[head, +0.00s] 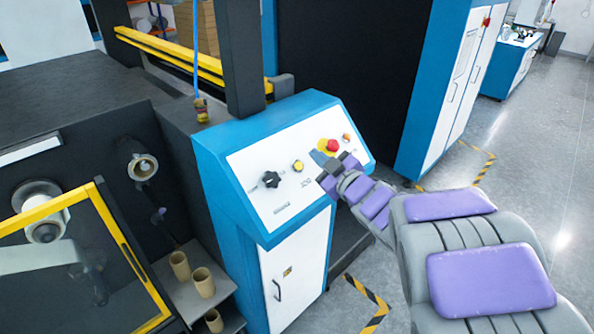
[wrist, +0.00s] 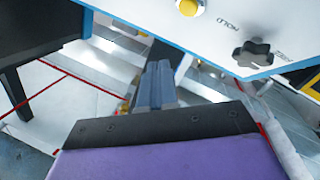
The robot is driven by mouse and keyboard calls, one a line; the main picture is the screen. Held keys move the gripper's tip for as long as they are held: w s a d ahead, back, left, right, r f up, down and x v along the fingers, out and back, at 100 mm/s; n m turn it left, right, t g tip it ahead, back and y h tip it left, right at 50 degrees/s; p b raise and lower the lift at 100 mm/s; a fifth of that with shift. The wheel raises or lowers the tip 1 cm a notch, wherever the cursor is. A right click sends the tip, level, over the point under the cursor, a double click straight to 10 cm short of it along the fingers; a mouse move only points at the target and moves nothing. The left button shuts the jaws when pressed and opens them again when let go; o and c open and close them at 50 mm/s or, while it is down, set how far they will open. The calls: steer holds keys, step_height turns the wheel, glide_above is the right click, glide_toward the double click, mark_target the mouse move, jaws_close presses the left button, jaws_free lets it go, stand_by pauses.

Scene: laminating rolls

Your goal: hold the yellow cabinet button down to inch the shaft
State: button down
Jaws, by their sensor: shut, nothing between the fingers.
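The yellow button (head: 298,166) is a round button on the white sloped panel (head: 250,163) of the blue cabinet. It also shows at the top edge of the wrist view (wrist: 188,7), in a pale ring and partly cut off. My gripper (head: 319,157) is over the panel, just right of the yellow button in the head view. In the wrist view my gripper (wrist: 158,66) has its fingers together and empty, with the button above and right of the fingertips. The fingers look apart from the button. The head view does not show how far they are from the panel.
A black knob (head: 270,179) is left of the button, and a red mushroom button (head: 333,146) is close behind my gripper. A small orange button (head: 346,137) is at the panel's upper right. Cardboard tubes (head: 203,282) stand on a shelf at left. Floor at right is clear.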

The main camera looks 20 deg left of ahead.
mark_target(298, 166)
steer(key=shift+w+a+f+b, duration=0.25)
steer(key=shift+a+f+b, duration=0.25)
steer(key=shift+a+f, duration=0.15)
steer(key=shift+w+a+f+b, duration=0.3)
steer(key=shift+a+f+b, duration=0.2)
steer(key=shift+f, duration=0.2)
steer(key=shift+w+a+f+b, duration=0.25)
steer(key=shift+a+f+b, duration=0.2)
steer(key=shift+a+f, duration=0.25)
steer(key=shift+d, duration=0.25)
steer(key=shift+a+f, duration=0.1)
steer(key=shift+a, duration=0.05)
steer(key=shift+w+a+f, duration=0.1)
steer(key=shift+a+f, duration=0.05)
